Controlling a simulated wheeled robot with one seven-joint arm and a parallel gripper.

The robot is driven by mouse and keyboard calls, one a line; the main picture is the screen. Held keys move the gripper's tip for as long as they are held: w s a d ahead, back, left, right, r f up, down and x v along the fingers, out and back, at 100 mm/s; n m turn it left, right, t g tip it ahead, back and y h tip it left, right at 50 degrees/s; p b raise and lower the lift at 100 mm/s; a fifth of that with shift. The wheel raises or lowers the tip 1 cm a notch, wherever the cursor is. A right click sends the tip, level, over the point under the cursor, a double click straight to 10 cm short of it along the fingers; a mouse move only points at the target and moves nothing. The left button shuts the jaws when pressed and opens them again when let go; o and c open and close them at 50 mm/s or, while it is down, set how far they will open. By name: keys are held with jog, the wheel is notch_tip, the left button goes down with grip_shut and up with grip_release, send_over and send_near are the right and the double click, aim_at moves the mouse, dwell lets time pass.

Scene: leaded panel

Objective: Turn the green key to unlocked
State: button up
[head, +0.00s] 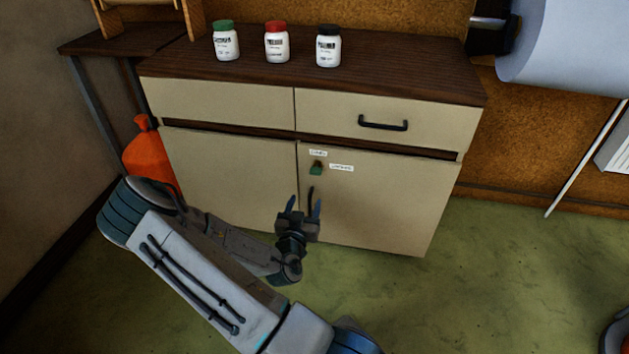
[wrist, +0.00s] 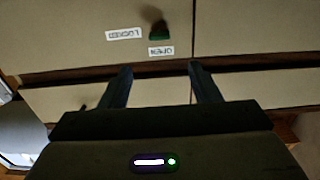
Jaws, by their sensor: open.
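The green key (head: 316,170) sits in a lock on the cabinet's right door, near the door's upper left corner. Two small white labels are by it, one above (head: 318,153) and one to its right (head: 341,168). In the wrist view the key (wrist: 159,33) shows beyond my fingertips, with labels reading LOCKED (wrist: 124,34) and OPEN (wrist: 161,51), upside down. My gripper (head: 306,203) is open and empty, below the key in the head view and apart from it. I cannot tell the key's exact angle.
The cream cabinet (head: 220,185) has a drawer with a black handle (head: 383,124) above the key. Jars with green (head: 226,42), red (head: 277,43) and black (head: 328,47) lids stand on top. An orange container (head: 150,155) stands left.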

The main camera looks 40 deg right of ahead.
aim_at(314, 174)
jog(key=b+x, duration=0.3)
jog(key=x, duration=1)
jog(key=shift+w+d, duration=0.1)
jog(key=shift+d, duration=0.15)
jog(key=c, duration=1)
